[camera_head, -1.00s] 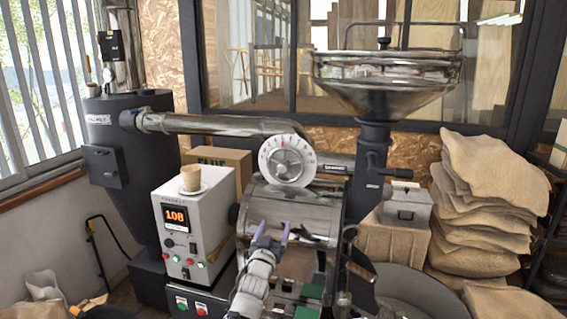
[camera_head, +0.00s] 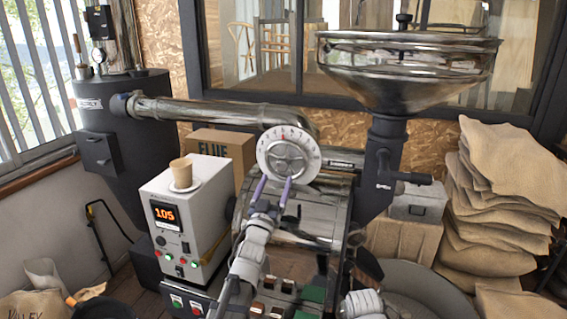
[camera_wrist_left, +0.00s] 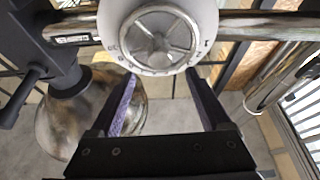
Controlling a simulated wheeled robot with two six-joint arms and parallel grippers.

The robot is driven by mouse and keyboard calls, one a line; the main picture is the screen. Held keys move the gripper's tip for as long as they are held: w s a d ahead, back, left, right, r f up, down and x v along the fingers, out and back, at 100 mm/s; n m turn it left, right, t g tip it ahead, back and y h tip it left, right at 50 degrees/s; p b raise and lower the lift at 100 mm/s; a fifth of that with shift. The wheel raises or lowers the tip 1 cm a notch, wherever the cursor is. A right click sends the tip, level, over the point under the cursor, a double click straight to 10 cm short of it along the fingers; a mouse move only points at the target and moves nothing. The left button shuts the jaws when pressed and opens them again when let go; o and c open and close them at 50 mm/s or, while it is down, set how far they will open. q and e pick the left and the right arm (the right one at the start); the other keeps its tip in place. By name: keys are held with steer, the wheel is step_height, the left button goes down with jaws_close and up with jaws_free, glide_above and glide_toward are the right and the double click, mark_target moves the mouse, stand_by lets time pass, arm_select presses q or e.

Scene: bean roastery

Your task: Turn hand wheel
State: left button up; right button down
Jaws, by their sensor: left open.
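The hand wheel (camera_head: 288,156) is a silver spoked wheel on a white round dial with tick marks, mounted at the end of the shiny pipe above the drum. It shows in the left wrist view (camera_wrist_left: 158,38) at the top centre, with part of its dial cut off. My left gripper (camera_head: 272,186) is open and empty just below the wheel, with its purple-lined fingers pointing up at it. In the left wrist view the fingertips (camera_wrist_left: 160,78) lie on either side of the dial's lower edge. I cannot tell whether they touch it. My right gripper is not in view.
A steel hopper (camera_head: 405,70) rises at the right, near stacked sacks (camera_head: 490,200). The shiny pipe (camera_head: 215,110) runs left from the wheel.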

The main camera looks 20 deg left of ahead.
mark_target(281, 166)
arm_select(q)
steer(key=p+x, duration=0.2)
steer(key=x, duration=0.5)
steer(key=shift+w+p, duration=0.15)
steer(key=shift+p, duration=0.25)
steer(key=shift+w+r, duration=0.1)
steer(key=shift+w, duration=0.25)
steer(key=shift+s, duration=0.1)
jaws_close()
